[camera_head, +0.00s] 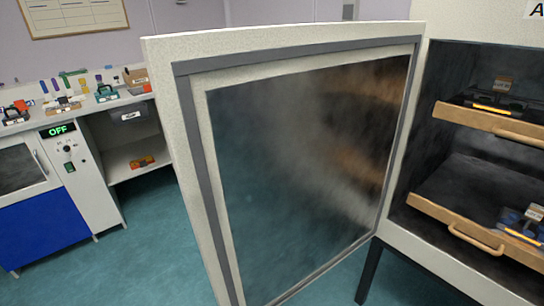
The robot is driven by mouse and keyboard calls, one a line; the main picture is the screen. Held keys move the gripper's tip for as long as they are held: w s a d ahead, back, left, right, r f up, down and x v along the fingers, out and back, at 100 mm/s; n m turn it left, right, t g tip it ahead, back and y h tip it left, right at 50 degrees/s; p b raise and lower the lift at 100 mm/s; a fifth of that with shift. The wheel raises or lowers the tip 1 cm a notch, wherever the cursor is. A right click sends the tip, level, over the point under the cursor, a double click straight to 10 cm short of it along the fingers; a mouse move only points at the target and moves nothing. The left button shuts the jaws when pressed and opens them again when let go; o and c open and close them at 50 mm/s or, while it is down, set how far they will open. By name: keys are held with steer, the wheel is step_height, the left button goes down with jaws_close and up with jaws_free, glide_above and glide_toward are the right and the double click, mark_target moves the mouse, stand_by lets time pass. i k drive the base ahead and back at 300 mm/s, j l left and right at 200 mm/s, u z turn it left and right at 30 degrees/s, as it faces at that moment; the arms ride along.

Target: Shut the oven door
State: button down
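The oven door (305,155) stands wide open in the middle of the view. It has a pale speckled frame, a grey seal and a dark smudged inner panel. Its hinged side is at the right, against the oven (405,232). Its free edge (180,150) is toward the left. The oven's dark chamber is open at the right. It holds an upper tray (465,115) and a lower tray (440,212), both with wooden-coloured fronts and handles, and small dark items on them. My gripper is not in view.
At the left, a white bench (75,118) bears several small tools and boxes. Below it are a machine with a green "OFF" display (57,130), a blue panel (45,230) and a shelf (125,155). The teal floor (150,235) is clear between bench and door.

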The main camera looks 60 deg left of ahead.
mark_target(283, 141)
steer(key=k+j, duration=0.15)
steer(key=j, duration=0.2)
steer(key=k+j, duration=0.2)
steer(key=j, duration=0.2)
steer(key=k+j, duration=0.15)
steer(key=j, duration=0.2)
steer(key=k+j, duration=0.15)
steer(key=j, duration=0.25)
steer(key=k+j, duration=0.2)
steer(key=j, duration=0.15)
steer(key=k+j+z, duration=0.1)
steer(key=j, duration=0.3)
steer(key=k, duration=0.05)
